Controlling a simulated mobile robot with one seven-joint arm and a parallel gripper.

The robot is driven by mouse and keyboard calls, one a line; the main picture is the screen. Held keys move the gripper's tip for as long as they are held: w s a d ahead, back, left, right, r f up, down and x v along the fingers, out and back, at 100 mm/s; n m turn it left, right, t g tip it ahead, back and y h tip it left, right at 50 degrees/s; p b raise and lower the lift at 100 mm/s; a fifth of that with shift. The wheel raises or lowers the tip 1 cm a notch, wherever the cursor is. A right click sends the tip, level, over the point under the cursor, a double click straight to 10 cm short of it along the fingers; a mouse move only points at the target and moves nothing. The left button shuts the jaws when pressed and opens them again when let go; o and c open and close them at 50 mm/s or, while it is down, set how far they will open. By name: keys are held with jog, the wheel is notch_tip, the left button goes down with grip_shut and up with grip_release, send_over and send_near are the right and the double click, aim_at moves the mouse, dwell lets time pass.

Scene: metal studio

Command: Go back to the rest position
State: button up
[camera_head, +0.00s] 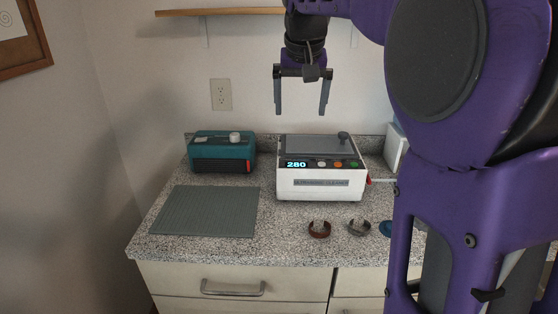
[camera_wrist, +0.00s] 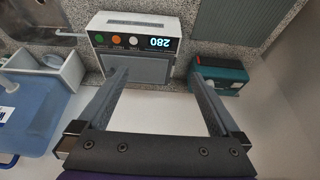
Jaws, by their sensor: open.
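My gripper (camera_head: 301,108) hangs in the air above the white ultrasonic cleaner, with its two fingers pointing down. It is open and nothing is between the fingers. The wrist view also shows my gripper (camera_wrist: 158,85) with its fingers wide apart. The cleaner (camera_head: 320,184) stands on the speckled counter (camera_head: 290,247) with its grey lid down and its display reading 280. The cleaner also shows upside down in the wrist view (camera_wrist: 135,29).
A teal device (camera_head: 222,151) stands left of the cleaner. A grey ribbed mat (camera_head: 207,211) lies at the front left. A brown ring-like band (camera_head: 319,230), a grey one (camera_head: 358,229) and a blue item (camera_head: 386,229) lie at the front. A wooden shelf (camera_head: 220,12) is on the wall.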

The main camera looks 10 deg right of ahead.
jog(key=b+x, duration=0.2)
jog(key=x, duration=0.3)
jog(key=shift+w+d+f+b, duration=0.1)
jog(key=shift+f+b, duration=0.1)
jog(key=shift+b, duration=0.1)
dwell(0.4)
